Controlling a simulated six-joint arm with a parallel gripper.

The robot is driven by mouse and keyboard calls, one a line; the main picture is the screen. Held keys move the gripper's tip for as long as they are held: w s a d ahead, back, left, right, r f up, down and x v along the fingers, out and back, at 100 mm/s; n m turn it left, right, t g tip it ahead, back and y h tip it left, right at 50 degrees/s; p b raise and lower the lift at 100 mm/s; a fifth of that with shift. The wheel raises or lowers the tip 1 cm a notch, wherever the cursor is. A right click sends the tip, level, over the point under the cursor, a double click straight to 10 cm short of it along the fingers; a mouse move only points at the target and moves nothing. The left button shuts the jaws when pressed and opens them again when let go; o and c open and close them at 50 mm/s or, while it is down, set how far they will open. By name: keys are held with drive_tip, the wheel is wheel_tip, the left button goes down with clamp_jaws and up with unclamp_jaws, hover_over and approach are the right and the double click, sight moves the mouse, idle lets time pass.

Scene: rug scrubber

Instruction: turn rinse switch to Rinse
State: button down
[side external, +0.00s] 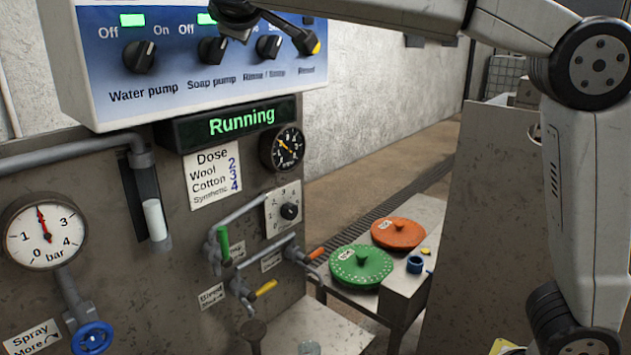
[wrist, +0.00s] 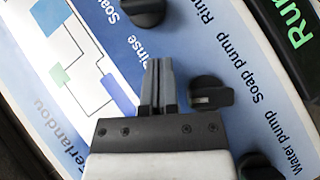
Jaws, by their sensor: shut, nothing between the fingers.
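The rinse switch is a black knob (side external: 268,46) above the Rinse / Soap label on the blue-white panel. In the wrist view the switch (wrist: 145,10) is cut by the top edge, between the words Soap and Rinse. Which way its pointer faces is hard to tell. My gripper (wrist: 158,68) is shut and empty, its fingertips over the panel near the word Rinse, between the rinse switch and the soap pump knob (wrist: 212,92). I see no contact with the switch. In the side external view my gripper (side external: 236,22) partly covers the panel above the knobs.
The water pump knob (side external: 139,57) sits at the left of the row. Two green lamps (side external: 132,20) are lit. A display (side external: 230,122) below reads Running. Valves and gauges sit lower down.

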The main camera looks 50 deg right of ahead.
sight(269, 60)
drive_tip(key=shift+w+d+f, duration=0.1)
drive_tip(key=shift+d+f, duration=0.45)
drive_tip(key=shift+d, duration=0.4)
drive_tip(key=shift+d+f, duration=0.5)
drive_tip(key=shift+d, duration=0.4)
drive_tip(key=shift+f+n+t+h, duration=0.5)
drive_tip(key=shift+n+h, duration=0.3)
drive_tip(key=shift+h, duration=0.2)
drive_tip(key=shift+f+n+t+h, duration=0.35)
drive_tip(key=shift+n+t+h, duration=0.15)
drive_tip(key=shift+n+h, duration=0.2)
drive_tip(key=shift+d+f+n+t+h, duration=0.15)
drive_tip(key=shift+f+n+t+h, duration=0.2)
drive_tip(key=shift+n, duration=0.35)
drive_tip(key=shift+d+f+n+t+h, duration=0.2)
drive_tip(key=shift+n+t+h, duration=0.15)
drive_tip(key=shift+n+t, duration=0.4)
drive_tip(key=shift+d+f+n+t+h, duration=0.1)
drive_tip(key=shift+f+n+t+h, duration=0.15)
drive_tip(key=shift+n+t, duration=0.45)
drive_tip(key=shift+d+f, duration=0.1)
drive_tip(key=shift+d, duration=0.05)
